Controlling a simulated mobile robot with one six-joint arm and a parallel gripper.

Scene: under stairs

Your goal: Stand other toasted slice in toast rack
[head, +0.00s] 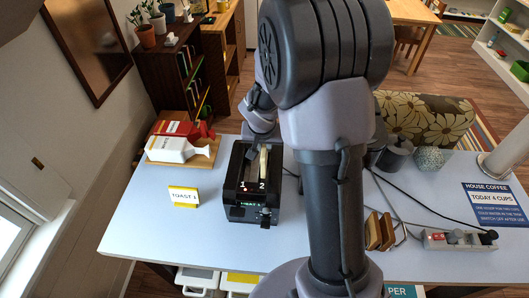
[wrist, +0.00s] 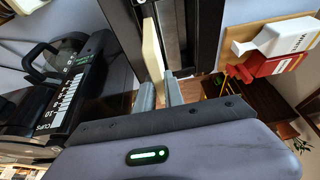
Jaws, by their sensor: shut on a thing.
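The black toaster (head: 240,208), with slots marked 1 and 2, stands on the pale table. My gripper (head: 262,140) is above its far end, partly hidden by my arm. In the wrist view my gripper's fingers (wrist: 160,92) are closed on a pale slice (wrist: 152,50). This slice (head: 263,163) stands upright in line with slot 2; I cannot tell how deep it sits. The toast rack (head: 401,236) is right of my arm, with brown slices (head: 387,229) standing in it. The rack's left part is close to my arm link and may be partly hidden.
A "TOAST 1" card (head: 184,195) stands left of the toaster. Red and white cartons (head: 178,147) lie on a wooden board behind it. A power strip (head: 458,240) with cables is right of the rack. The coffee machine (wrist: 75,85) shows at left in the wrist view.

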